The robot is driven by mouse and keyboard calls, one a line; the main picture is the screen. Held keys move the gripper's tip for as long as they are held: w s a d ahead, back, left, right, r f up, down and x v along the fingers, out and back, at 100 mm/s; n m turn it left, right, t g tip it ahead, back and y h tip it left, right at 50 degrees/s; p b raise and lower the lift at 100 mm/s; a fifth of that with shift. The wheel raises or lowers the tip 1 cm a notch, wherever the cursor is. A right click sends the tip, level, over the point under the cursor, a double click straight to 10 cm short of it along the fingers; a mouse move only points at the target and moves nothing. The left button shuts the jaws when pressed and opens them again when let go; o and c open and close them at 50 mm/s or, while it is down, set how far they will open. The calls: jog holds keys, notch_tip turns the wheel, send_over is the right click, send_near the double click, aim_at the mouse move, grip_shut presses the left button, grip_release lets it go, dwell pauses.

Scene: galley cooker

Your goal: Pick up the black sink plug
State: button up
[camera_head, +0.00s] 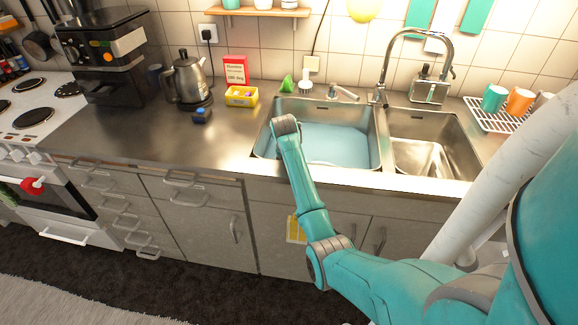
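I cannot make out a black sink plug for certain in this view. The left sink basin (335,143) holds bluish water or has a blue bottom, and my arm covers part of its left side. The right sink basin (423,158) is bare metal and looks empty. My arm reaches up from the lower right, and its grey end joint is over the left basin's left edge. My gripper is not visible; it is hidden beyond that joint.
A small dark object with a blue top (201,115) sits on the counter (128,142) beside the kettle (187,80). The tap (384,70) rises behind the basins. Cups stand on a drying rack (476,112) at right.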

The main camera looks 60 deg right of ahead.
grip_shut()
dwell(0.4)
